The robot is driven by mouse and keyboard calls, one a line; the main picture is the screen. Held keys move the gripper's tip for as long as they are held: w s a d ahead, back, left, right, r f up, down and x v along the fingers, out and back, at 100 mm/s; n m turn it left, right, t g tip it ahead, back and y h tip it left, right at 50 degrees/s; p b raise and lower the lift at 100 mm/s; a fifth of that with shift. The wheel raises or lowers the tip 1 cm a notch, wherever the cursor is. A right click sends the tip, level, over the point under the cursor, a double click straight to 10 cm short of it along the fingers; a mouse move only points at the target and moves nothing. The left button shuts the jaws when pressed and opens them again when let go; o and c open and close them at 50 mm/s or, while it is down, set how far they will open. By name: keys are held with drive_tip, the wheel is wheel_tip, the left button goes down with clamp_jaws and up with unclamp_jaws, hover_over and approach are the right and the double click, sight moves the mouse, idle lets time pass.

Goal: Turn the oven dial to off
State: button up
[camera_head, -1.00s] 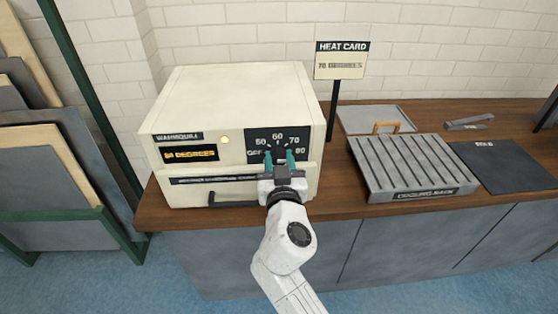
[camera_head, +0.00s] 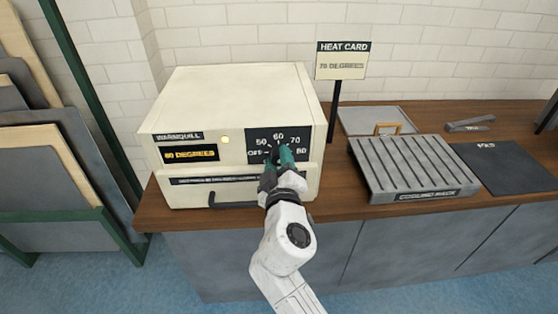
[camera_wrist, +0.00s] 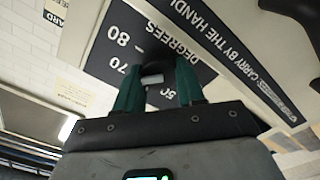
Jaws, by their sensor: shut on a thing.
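The cream oven (camera_head: 235,95) stands on the wooden counter. Its black dial panel (camera_head: 257,137) is marked OFF, 50, 60, 70 and 80. The dark dial (camera_head: 278,155) is mostly hidden by my gripper (camera_head: 278,157). In the wrist view, the dial (camera_wrist: 152,80) sits between the teal fingertips of my gripper (camera_wrist: 158,92), which are shut on it. The wrist is tilted, and the dial's pointer is too small to read with certainty. The yellow-lettered display (camera_head: 190,153) seems to read 60 degrees.
The oven handle (camera_head: 233,203) is below the dial, left of my wrist. A heat card (camera_head: 342,60) on a post stands right of the oven, reading 70 degrees.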

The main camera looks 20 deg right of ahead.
drive_tip(key=n, duration=0.3)
drive_tip(key=shift+n+p, duration=0.35)
drive_tip(key=shift+n, duration=0.05)
drive_tip(key=n+p, duration=0.1)
drive_tip(key=n, duration=0.2)
drive_tip(key=shift+n, duration=0.3)
drive_tip(key=n+p, duration=0.2)
drive_tip(key=n, duration=0.4)
drive_tip(key=shift+f+p, duration=0.15)
drive_tip(key=shift+p, duration=0.2)
drive_tip(key=n+p, duration=0.1)
drive_tip(key=n, duration=0.3)
drive_tip(key=shift+f+p, duration=0.1)
drive_tip(key=shift+p, duration=0.2)
drive_tip(key=n+p, duration=0.1)
drive_tip(key=n, duration=0.2)
drive_tip(key=shift+n+p, duration=0.3)
drive_tip(key=n+p, duration=0.2)
drive_tip(key=n, duration=0.3)
drive_tip(key=shift+s+f+n, duration=0.1)
drive_tip(key=shift+f+n, duration=0.05)
drive_tip(key=shift+n, duration=0.15)
drive_tip(key=shift+p, duration=0.3)
drive_tip(key=o, duration=1)
drive_tip(key=shift+d, duration=0.1)
